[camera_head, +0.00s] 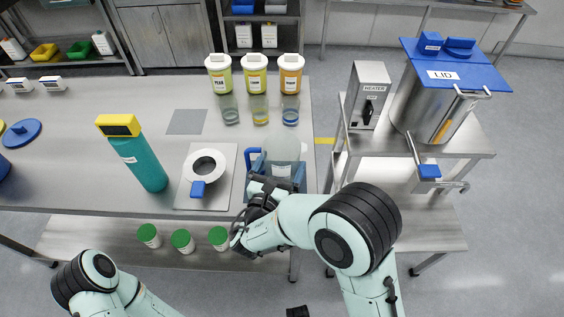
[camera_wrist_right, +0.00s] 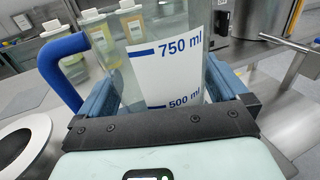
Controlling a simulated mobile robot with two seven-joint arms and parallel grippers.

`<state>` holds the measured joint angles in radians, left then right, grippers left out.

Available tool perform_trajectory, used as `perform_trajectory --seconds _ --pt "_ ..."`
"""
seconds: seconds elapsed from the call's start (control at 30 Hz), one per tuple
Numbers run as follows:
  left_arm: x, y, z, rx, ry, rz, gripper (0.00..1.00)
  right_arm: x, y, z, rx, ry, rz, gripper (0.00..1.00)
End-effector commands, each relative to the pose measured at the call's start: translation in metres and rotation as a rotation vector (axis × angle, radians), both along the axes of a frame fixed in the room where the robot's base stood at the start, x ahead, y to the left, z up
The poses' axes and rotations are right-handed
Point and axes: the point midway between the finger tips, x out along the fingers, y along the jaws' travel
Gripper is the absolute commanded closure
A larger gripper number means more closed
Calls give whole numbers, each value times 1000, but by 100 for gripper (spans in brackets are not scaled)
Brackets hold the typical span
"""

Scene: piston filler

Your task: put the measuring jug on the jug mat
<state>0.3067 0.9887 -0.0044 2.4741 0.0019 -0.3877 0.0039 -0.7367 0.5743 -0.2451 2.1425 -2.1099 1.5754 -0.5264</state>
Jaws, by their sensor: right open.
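The measuring jug (camera_head: 284,150) is clear with a blue handle on its left. It stands near the front right corner of the steel table. In the right wrist view the jug (camera_wrist_right: 168,60) fills the middle, with its 750 ml and 500 ml marks facing me. My right gripper (camera_head: 277,175) is open, its blue-grey fingers on either side of the jug; whether they touch it I cannot tell. A plain grey square (camera_head: 187,121), apparently the jug mat, lies bare further back and left. My left gripper is out of view; only part of that arm shows.
A teal device with a yellow top (camera_head: 140,155) stands further left. Several glasses and lidded bottles (camera_head: 254,75) stand behind the jug. A pot (camera_head: 436,105) is on the right-hand bench.

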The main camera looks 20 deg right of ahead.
Motion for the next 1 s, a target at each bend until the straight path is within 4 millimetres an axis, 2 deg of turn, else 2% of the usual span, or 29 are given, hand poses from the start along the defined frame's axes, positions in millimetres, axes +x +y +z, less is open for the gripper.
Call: perform_trajectory --seconds 0.3,0.5,0.7,1.0 --pt "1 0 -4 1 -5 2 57 -57 39 -1 -2 1 6 0" --pt "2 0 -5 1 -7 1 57 -82 57 -1 -1 1 4 0" --pt "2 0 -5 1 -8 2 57 -92 62 -1 -2 1 2 0" --pt "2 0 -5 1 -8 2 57 -92 62 -1 -2 1 1 0"
